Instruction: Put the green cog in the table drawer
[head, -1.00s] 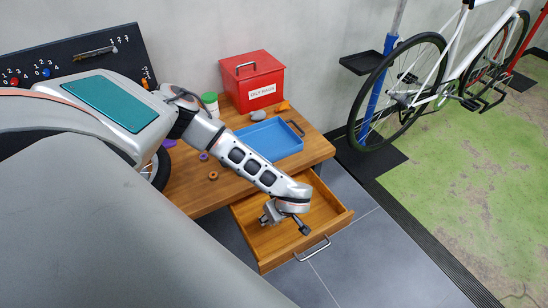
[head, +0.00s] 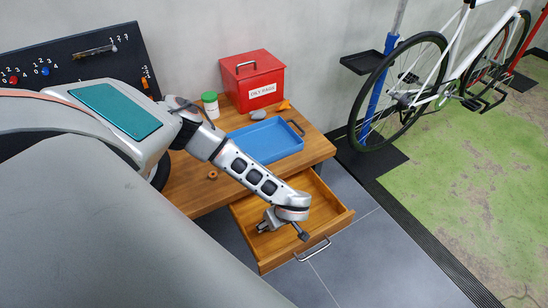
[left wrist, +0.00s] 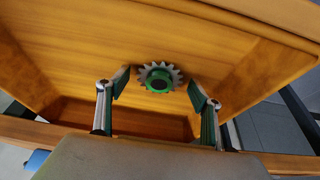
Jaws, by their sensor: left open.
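The table drawer (head: 329,200) is pulled out below the table's front edge; its wooden inside also fills much of the left wrist view (left wrist: 60,50). The green cog (left wrist: 160,71), a toothed grey wheel with a green hub, appears to lie on the drawer floor in the left wrist view. I cannot make it out in the head view. My left gripper (head: 283,232) is over the drawer, pointing down into it. Its two fingers (left wrist: 160,88) are open and apart, one on each side of the cog, with visible gaps. My right gripper does not show.
On the wooden table (head: 185,185) are a blue tray (head: 268,142), a red box (head: 252,82), a white tub with a green lid (head: 211,105) and a small brown ring (head: 213,175). A bicycle (head: 440,80) stands at right. Floor beside the drawer is clear.

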